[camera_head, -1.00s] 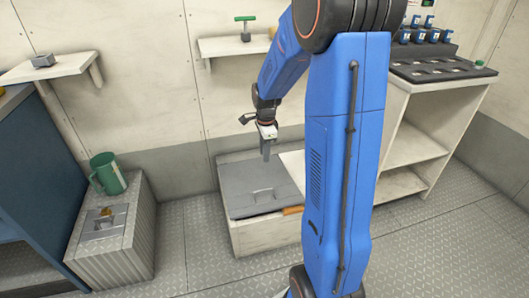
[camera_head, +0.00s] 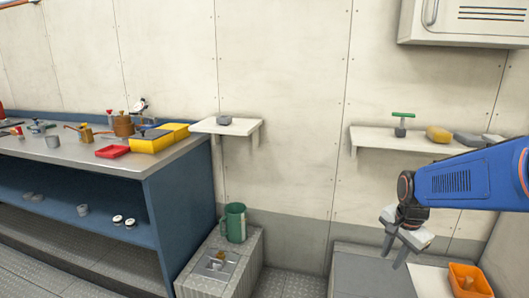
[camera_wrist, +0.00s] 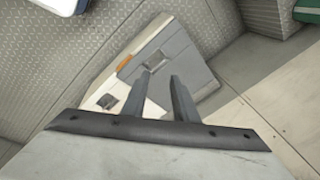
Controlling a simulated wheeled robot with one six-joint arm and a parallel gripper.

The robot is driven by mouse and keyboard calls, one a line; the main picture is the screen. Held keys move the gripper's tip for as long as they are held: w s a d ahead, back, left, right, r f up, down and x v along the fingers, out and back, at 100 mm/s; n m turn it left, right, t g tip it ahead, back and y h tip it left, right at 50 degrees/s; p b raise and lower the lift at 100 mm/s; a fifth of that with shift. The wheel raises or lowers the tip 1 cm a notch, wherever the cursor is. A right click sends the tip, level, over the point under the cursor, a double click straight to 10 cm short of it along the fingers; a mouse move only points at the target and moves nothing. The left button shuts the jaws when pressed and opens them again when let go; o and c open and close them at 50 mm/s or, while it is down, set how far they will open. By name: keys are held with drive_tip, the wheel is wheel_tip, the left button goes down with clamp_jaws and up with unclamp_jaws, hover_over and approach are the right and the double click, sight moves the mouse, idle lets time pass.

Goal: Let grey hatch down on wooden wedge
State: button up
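The grey hatch (camera_head: 368,278) lies on the low white locker at the lower right of the head view, cut off by the bottom edge. In the wrist view the hatch (camera_wrist: 190,58) shows a recessed handle. The orange-brown wooden wedge (camera_wrist: 125,63) is at the hatch's edge there; whether the hatch bears on it I cannot tell. The wedge is out of the head view. My gripper (camera_head: 394,250) is above the locker. In the wrist view my gripper (camera_wrist: 158,76) has its two fingers apart with nothing between them, above the hatch.
An orange bin (camera_head: 470,282) is right of my gripper. A wall shelf (camera_head: 405,141) with several items is behind my arm. A green mug (camera_head: 235,222) stands on a ribbed box to the left. A blue workbench (camera_head: 180,210) is further left.

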drive_tip(key=s+a+r+n, duration=0.1)
drive_tip(key=s+a+n, duration=0.1)
drive_tip(key=s+n, duration=0.2)
drive_tip(key=s+a+r+n+t, duration=0.1)
drive_tip(key=s+a+r+n, duration=0.1)
drive_tip(key=s, duration=0.6)
drive_tip(key=s+a+r+n+t, duration=0.1)
drive_tip(key=s+a+r+n, duration=0.1)
drive_tip(key=s+n, duration=0.4)
drive_tip(key=shift+s+a+r, duration=0.2)
drive_tip(key=shift+s+a, duration=0.25)
drive_tip(key=shift+a, duration=0.4)
drive_tip(key=shift+s+a+n, duration=0.1)
drive_tip(key=shift+s+n, duration=0.25)
drive_tip(key=shift+n, duration=0.15)
drive_tip(key=shift+c, duration=0.2)
drive_tip(key=shift+s, duration=0.15)
clamp_jaws()
drive_tip(key=shift+s, duration=0.1)
